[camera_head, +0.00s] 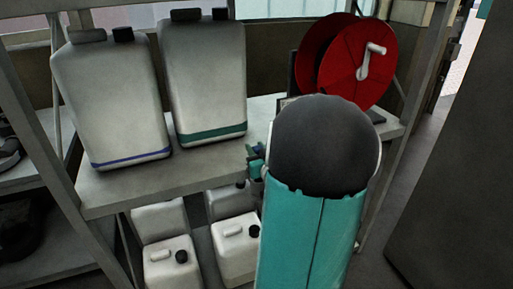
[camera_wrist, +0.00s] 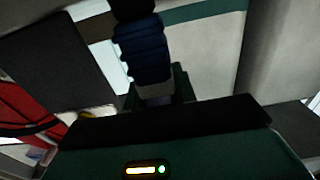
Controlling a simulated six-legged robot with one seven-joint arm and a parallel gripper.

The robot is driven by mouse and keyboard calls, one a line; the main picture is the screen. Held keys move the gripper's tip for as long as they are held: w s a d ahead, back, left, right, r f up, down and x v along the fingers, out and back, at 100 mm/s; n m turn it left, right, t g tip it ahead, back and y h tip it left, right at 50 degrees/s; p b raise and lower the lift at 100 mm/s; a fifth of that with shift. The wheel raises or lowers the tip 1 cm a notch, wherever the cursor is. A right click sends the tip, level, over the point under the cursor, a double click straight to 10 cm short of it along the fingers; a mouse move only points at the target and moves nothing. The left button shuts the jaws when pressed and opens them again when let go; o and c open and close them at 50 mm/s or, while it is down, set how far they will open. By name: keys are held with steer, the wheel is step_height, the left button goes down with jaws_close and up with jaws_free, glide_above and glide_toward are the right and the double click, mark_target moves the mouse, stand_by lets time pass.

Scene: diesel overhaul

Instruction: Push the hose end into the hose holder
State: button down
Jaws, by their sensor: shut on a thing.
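My gripper (camera_wrist: 155,98) shows at the middle of the wrist view, shut on a dark blue ribbed piece (camera_wrist: 143,52), which looks like the hose end. The piece has a black part at the top of the picture and a grey part below, between the dark fingers. In the head view my arm hides most of the gripper; only a small blue-green bit (camera_head: 256,152) shows left of the arm, above the shelf. A red reel (camera_head: 345,65) with a white crank stands at the shelf's back right. I cannot make out the hose holder in either view.
Two large white canisters, one with a blue stripe (camera_head: 110,100) and one with a green stripe (camera_head: 205,80), stand on the left of the shelf (camera_head: 130,188). Several smaller white canisters (camera_head: 235,245) stand below. A dark panel (camera_head: 455,170) rises at the right.

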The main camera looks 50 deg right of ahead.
steer(key=shift+f, duration=1.5)
steer(key=c, duration=1)
jaws_free()
steer(key=shift+c, duration=0.2)
steer(key=shift+s, duration=0.1)
